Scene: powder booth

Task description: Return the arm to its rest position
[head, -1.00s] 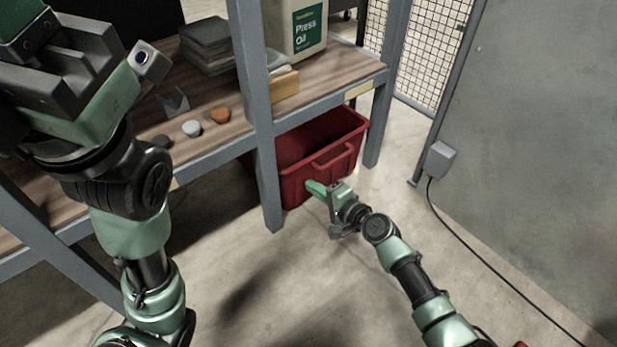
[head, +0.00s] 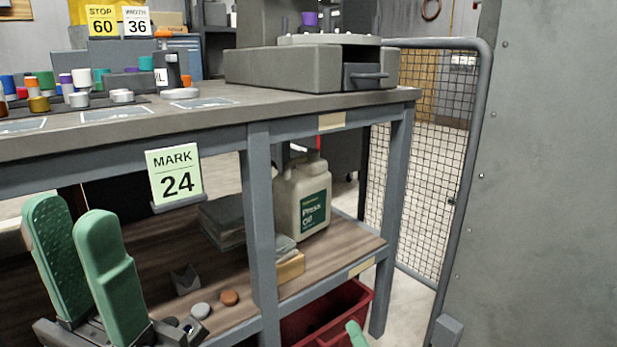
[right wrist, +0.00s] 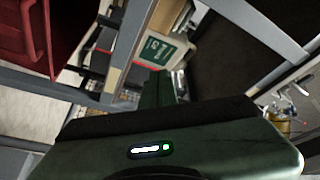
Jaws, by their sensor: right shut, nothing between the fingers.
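My left gripper (head: 70,215) is at the lower left of the head view. Its two green fingers point up and stand apart with nothing between them, in front of the lower shelf. Only a green tip of my right gripper (head: 356,334) shows at the bottom edge of the head view, in front of the red bin (head: 366,296). In the right wrist view my right gripper (right wrist: 160,88) is seen end-on past its dark housing; it is shut and holds nothing. The red bin also shows there at the upper left (right wrist: 22,45).
The grey workbench (head: 215,118) carries a grey box with a drawer (head: 300,72) and several coloured cylinders. A MARK 24 sign (head: 175,172) hangs on its front. The lower shelf (head: 345,245) holds a Press Oil jug (head: 301,195). A mesh gate (head: 425,150) and grey panel (head: 550,180) stand right.

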